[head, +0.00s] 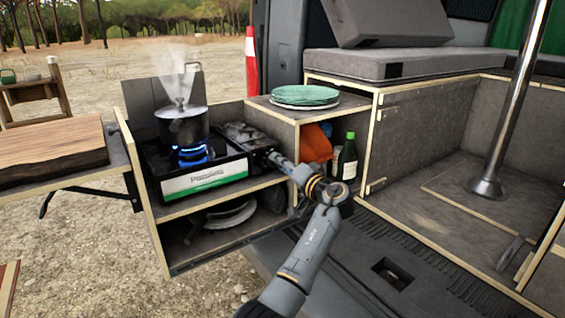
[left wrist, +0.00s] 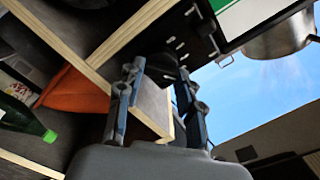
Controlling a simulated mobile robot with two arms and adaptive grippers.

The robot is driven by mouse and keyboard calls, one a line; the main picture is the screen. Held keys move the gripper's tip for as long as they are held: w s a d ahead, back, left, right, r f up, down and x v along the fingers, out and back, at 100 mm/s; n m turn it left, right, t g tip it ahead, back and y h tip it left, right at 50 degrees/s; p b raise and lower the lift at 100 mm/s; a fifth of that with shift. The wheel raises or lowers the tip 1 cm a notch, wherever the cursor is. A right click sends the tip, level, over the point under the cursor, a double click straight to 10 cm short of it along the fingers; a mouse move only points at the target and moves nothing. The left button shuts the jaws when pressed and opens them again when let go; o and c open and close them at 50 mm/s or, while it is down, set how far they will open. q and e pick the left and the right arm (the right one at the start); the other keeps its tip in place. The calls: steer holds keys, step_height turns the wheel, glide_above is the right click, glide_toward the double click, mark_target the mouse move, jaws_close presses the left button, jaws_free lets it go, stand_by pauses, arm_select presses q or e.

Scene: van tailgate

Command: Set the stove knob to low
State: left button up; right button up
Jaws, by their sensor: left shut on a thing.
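The camping stove (head: 205,180) stands in the pull-out kitchen box, with a white and green front label. A large blue flame (head: 193,155) burns under a lidded steel pot (head: 182,125), and steam rises from it. My left gripper (head: 277,158) is at the stove's right end. In the left wrist view its two fingers (left wrist: 158,78) reach up to the dark stove panel with white marks (left wrist: 180,42). The gripper is shut on the stove knob, which is mostly hidden by the fingers, so its setting cannot be read. My right gripper is not in view.
Green plates (head: 305,95) lie on the shelf right of the stove. Below them are an orange cloth (head: 315,143) and a green bottle (head: 347,157), close to my arm. A wooden board (head: 50,150) lies on the left side table. A metal post (head: 510,95) stands at right.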

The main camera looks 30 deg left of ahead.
arm_select(q)
steer(key=shift+r, duration=0.15)
steer(key=o, duration=1.2)
steer(key=shift+c, duration=0.2)
steer(key=shift+d, duration=0.1)
steer(key=v, duration=1.1)
steer(key=shift+s+d, duration=0.2)
steer(key=shift+d, duration=0.15)
